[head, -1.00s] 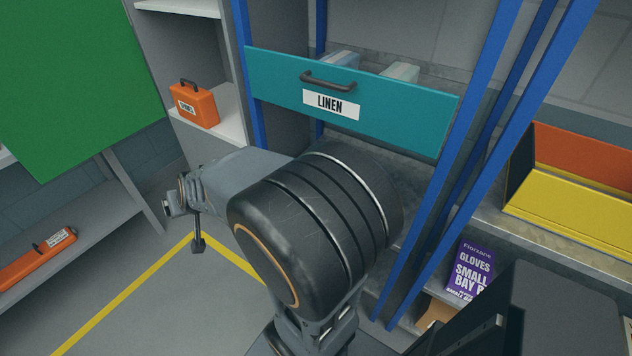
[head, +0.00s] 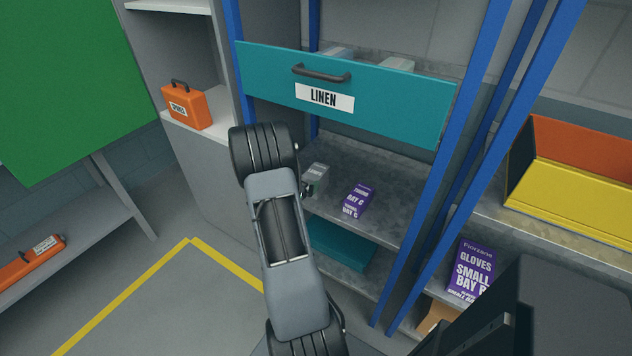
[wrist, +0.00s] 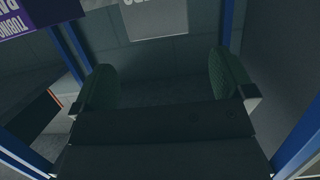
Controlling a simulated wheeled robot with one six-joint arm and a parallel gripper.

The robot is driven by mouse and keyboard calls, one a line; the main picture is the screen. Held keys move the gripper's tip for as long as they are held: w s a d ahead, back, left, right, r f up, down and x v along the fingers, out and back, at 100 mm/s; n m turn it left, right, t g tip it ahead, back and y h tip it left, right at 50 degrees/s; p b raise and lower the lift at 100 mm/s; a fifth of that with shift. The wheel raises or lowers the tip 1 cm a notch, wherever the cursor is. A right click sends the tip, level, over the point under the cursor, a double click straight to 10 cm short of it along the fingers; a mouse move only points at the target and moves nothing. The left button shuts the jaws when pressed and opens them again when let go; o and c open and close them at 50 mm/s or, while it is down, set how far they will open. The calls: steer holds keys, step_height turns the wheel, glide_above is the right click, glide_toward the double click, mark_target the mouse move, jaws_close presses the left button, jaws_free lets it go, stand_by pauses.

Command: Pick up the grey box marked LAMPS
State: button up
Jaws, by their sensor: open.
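A small grey box (head: 317,177) stands on the grey shelf under the LINEN drawer, just right of my arm. Its marking is too small to read in the head view. In the wrist view a pale grey box (wrist: 155,18) is cut off by the top edge, with only parts of upside-down letters showing. My gripper (wrist: 163,75) is open and empty, its two green-padded fingers wide apart. The grey box lies beyond the fingertips, roughly centred between them. In the head view my arm mostly hides the gripper.
A purple box (head: 358,200) marked BAY C stands right of the grey box, and shows top left in the wrist view (wrist: 35,15). The teal LINEN drawer (head: 400,98) juts out above. Blue posts (head: 430,200) flank the shelf (head: 390,230). A teal item (head: 340,243) lies below.

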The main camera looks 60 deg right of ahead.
mark_target(315, 172)
steer(key=shift+x, duration=4.1)
steer(key=shift+w, duration=0.1)
steer(key=c, duration=1.2)
